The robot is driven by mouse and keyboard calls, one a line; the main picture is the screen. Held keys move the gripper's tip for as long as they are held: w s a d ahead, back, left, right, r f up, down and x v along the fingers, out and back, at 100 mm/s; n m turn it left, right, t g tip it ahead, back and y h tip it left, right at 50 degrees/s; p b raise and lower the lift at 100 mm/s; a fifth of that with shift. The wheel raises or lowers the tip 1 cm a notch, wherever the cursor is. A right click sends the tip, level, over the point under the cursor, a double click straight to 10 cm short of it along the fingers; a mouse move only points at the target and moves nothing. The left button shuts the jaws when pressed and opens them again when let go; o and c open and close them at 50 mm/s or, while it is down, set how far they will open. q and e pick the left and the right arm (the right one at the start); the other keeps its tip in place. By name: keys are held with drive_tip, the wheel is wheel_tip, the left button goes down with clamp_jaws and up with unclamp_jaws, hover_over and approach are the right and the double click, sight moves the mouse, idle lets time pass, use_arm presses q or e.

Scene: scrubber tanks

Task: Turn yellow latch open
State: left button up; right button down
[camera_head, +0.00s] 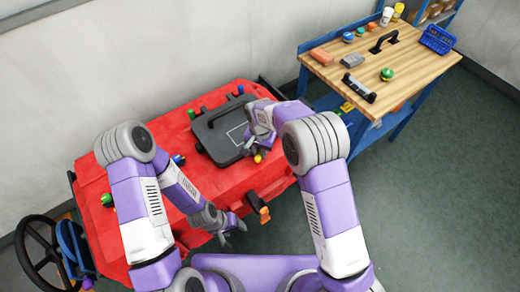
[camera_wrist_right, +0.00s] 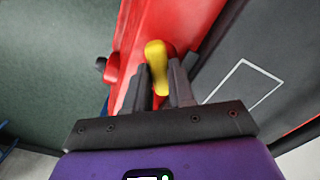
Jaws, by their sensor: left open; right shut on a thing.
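The yellow latch (camera_head: 257,158) sits on the red machine body at the near edge of the dark grey lid (camera_head: 220,138). In the right wrist view the yellow latch (camera_wrist_right: 157,62) stands between the two fingers of my right gripper (camera_wrist_right: 160,85), which is shut on it. In the head view my right gripper (camera_head: 250,149) is partly hidden by its own wrist. My left gripper (camera_head: 233,230) is open and empty near the machine's front edge, below and left of the latch.
The red scrubber machine (camera_head: 225,183) has blue, green and other coloured knobs around the lid. An orange-and-black part (camera_head: 259,207) juts from its front edge. A black steering wheel (camera_head: 42,255) is at lower left. A wooden workbench (camera_head: 410,68) with tools stands at upper right. Floor between is clear.

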sight(260, 153)
drive_tip(key=m+p, duration=0.1)
drive_tip(key=m, duration=0.5)
drive_tip(key=shift+m, duration=0.3)
idle(0.5)
drive_tip(key=c, duration=1)
unclamp_jaws()
drive_tip(key=shift+o, duration=0.2)
wheel_tip(260, 153, up, 8)
drive_tip(key=shift+f+p, duration=0.15)
drive_tip(key=shift+p, duration=0.45)
drive_tip(key=shift+f, duration=0.1)
